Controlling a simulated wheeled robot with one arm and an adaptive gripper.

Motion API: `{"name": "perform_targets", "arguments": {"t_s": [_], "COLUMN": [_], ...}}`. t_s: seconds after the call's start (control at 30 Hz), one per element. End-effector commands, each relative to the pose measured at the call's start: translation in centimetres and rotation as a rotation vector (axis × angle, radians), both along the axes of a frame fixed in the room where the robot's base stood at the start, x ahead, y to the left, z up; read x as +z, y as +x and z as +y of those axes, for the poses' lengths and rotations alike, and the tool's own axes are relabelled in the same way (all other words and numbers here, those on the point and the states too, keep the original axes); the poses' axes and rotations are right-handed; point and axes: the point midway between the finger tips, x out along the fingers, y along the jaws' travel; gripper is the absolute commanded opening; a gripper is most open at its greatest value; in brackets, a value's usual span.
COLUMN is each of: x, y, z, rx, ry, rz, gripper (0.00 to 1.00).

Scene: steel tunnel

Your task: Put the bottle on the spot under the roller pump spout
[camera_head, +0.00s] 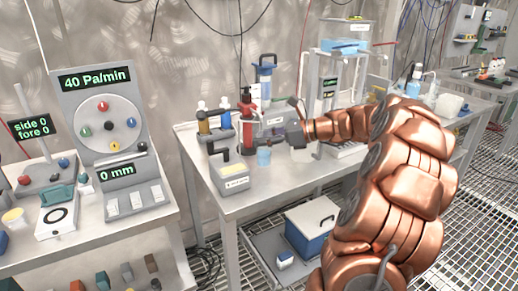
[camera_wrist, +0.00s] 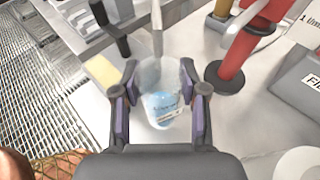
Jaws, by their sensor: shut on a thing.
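The bottle, a clear vessel with blue liquid low in it, is between my gripper's two fingers in the wrist view (camera_wrist: 160,98). My gripper (camera_wrist: 160,88) is shut on it from both sides. In the head view the bottle (camera_head: 264,157) is a small blue shape below my gripper (camera_head: 266,140), over the steel bench (camera_head: 290,180). I cannot tell whether its base touches the bench. A thin grey tube (camera_wrist: 157,28), perhaps the pump spout, comes down just beyond the bottle in the wrist view. The target spot cannot be made out.
A red post (camera_head: 246,110) on a dark round base stands close beside the bottle. A pale box with a yellow top (camera_head: 233,176) is to its left. Amber and blue bottles stand behind. A grey labelled box (camera_wrist: 302,85) is at right in the wrist view.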

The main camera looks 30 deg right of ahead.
Motion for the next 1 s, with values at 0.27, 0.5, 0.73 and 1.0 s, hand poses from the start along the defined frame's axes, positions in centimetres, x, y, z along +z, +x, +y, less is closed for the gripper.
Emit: {"name": "perform_targets", "arguments": {"t_s": [0.27,0.5,0.73,1.0], "x": [-1.0,-3.5,-3.4,-3.7], "y": [1.3,1.3,1.2,1.2], "z": [1.1,1.0,1.0,1.0], "rx": [-0.002,-0.003,-0.001,-0.001], "ry": [0.001,-0.002,-0.003,-0.003], "rz": [0.003,0.000,-0.001,-0.001], "gripper": [0.06,0.06,0.06,0.56]}}
